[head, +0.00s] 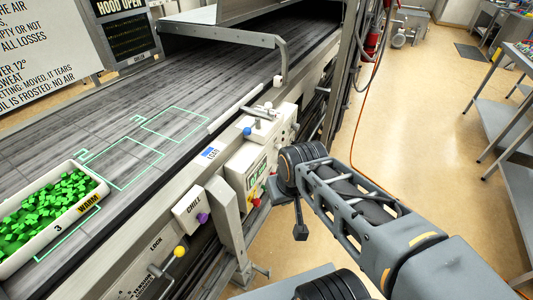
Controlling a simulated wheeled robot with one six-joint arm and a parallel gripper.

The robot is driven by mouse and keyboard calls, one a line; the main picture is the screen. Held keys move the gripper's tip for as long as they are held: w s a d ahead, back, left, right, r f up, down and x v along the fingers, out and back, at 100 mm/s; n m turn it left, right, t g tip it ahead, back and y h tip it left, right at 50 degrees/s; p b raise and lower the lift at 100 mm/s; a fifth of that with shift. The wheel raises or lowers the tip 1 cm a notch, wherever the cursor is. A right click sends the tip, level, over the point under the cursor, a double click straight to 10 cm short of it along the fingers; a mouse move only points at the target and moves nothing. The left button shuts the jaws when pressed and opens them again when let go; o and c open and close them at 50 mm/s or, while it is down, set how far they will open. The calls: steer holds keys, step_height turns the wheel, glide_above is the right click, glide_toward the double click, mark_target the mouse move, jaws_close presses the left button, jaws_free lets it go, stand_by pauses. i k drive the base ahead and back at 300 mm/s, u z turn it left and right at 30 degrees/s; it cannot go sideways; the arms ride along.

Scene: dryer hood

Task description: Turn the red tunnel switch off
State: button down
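A small red knob (256,202) shows low on the white control box (246,168) on the conveyor's side rail. It is partly hard to make out, and I cannot read a label that names it as the tunnel switch. A small yellow part sits just above it. My arm reaches in from the lower right, and its dark wrist is just right of the box. A dark end piece of my gripper (300,231) hangs below the wrist, right of and lower than the red knob, apart from it. Its fingers are not clear, and I see nothing held.
A blue knob (247,131), a CHILL box (190,211) with a purple knob and a yellow-knobbed LOCK lever (179,251) line the rail. A white tray of green pieces (101,188) rests on the belt (200,70). Floor (430,140) at right is open, crossed by an orange cable.

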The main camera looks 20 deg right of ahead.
mark_target(257, 202)
steer(key=z, duration=1.05)
steer(key=k, duration=0.65)
steer(key=u, duration=1.05)
steer(key=i, duration=0.5)
steer(key=u, duration=0.05)
